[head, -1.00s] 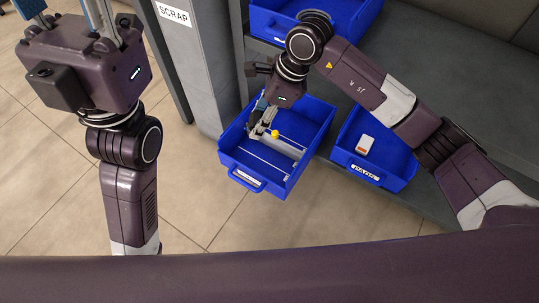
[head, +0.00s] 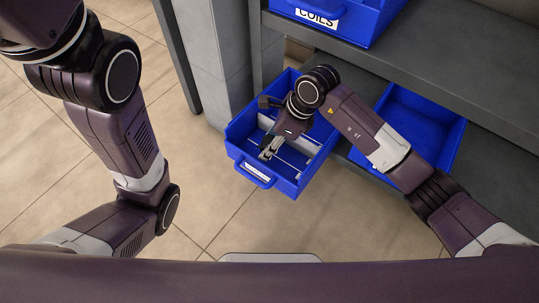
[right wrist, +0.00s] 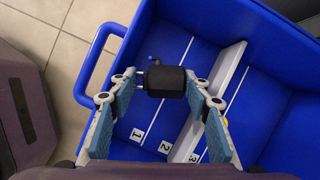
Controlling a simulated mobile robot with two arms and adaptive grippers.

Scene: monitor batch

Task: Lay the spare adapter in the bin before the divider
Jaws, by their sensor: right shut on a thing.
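The pulled-out blue bin (head: 290,181) is in the middle of the head view. A pale divider (head: 300,139) crosses it. In the right wrist view the divider (right wrist: 218,92) stands on the floor beside white lines numbered 1, 2 and 3. My right gripper (head: 267,153) is inside the bin's outline, on the handle side of the divider. In the right wrist view it is shut on the black adapter (right wrist: 165,82), a stubby body with a metal end. I cannot tell whether the adapter touches the floor. My left gripper is out of view.
A small yellow thing (right wrist: 226,101) shows partly at the divider. Another blue bin (head: 425,118) is at right, partly hidden by my right arm. A bin labelled COILS (head: 330,22) sits on the shelf above. A grey post (head: 222,60) stands at left.

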